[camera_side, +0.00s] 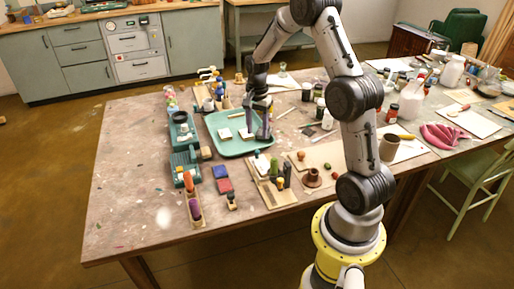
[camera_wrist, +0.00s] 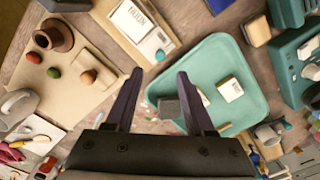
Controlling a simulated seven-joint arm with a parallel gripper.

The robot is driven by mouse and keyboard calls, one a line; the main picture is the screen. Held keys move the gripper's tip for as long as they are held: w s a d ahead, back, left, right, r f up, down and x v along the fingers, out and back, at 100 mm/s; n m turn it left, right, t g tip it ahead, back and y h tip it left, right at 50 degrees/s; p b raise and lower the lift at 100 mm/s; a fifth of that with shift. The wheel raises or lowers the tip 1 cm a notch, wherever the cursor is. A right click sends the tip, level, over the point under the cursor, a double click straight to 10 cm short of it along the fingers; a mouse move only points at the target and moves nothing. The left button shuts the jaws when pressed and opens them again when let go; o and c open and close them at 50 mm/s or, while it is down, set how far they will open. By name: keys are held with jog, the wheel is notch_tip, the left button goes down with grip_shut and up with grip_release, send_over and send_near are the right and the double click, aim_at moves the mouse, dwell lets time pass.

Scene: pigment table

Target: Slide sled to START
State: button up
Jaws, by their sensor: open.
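My gripper (camera_wrist: 157,78) is open, its two dark fingers spread. I cannot single out the sled for sure, nor read a START mark. Teal devices (camera_side: 184,164) (camera_side: 181,128) stand left of the tray.
A wooden board with a white lettered plate (camera_wrist: 134,20) and a blue knob lies near the tray. A cream mat (camera_wrist: 92,58) holds a brown pot and small balls. Red and blue pads (camera_side: 222,179) and a narrow rack (camera_side: 194,205) are in front. The table's left front is clear.

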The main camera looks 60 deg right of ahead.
aim_at(257, 151)
notch_tip(257, 151, down, 8)
jog(key=shift+f, duration=0.1)
dwell(0.4)
grip_shut()
dwell(1.2)
